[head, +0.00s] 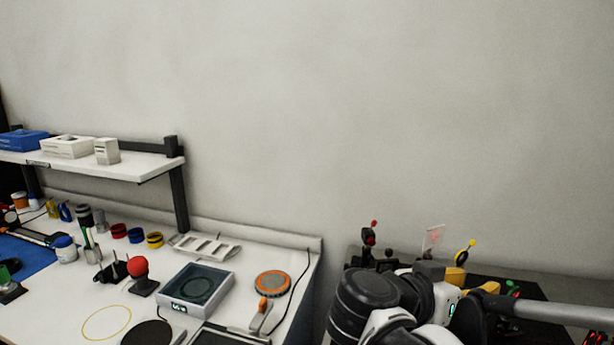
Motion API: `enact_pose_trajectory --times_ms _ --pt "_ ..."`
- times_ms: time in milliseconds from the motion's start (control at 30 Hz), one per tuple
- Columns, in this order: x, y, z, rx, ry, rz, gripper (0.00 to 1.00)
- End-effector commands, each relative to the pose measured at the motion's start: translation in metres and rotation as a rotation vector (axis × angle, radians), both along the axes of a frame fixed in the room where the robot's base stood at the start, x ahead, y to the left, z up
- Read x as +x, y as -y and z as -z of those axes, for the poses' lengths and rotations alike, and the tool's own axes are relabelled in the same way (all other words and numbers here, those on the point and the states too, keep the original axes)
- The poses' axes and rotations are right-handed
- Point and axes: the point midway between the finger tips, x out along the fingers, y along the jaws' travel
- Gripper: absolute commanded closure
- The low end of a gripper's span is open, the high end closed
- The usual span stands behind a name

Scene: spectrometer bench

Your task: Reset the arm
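Part of my arm (365,300) shows at the bottom right of the head view, with rounded black and white joints. A grey tube-like link (550,311) runs from it to the right and leaves the picture at the right edge. My gripper is not in the picture, so its opening and anything in it are hidden.
A white bench (225,322) at the left holds a glass-sided scale (196,289), an orange-topped round device (272,284), a red-ball tool (138,267) and a white slotted tray (205,247). A shelf (100,168) with boxes stands above. A dark surface with small tools lies behind my arm.

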Motion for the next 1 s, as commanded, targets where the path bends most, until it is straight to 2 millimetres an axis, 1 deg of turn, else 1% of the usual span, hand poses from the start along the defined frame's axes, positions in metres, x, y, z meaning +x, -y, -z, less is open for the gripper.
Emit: enact_pose_trajectory --times_ms 33,133,300,367,433,533,633,733,833,1000 --pt "-0.005 0.005 0.010 0.029 -0.060 -0.016 0.66" --pt "-0.015 0.009 0.033 0.091 -0.187 -0.072 0.66" --pt "-0.035 0.005 0.073 0.217 -0.384 -0.214 0.66" --pt "-0.043 -0.001 0.088 0.269 -0.447 -0.286 0.66" --pt "-0.054 -0.011 0.104 0.336 -0.511 -0.390 0.66" --pt "-0.069 -0.034 0.123 0.426 -0.564 -0.573 0.66" --pt "-0.077 -0.058 0.130 0.482 -0.557 -0.743 0.66" --pt "-0.080 -0.074 0.130 0.501 -0.527 -0.851 0.66" --pt "-0.080 -0.082 0.128 0.504 -0.507 -0.904 0.66" --pt "-0.080 -0.084 0.127 0.503 -0.503 -0.919 0.66"
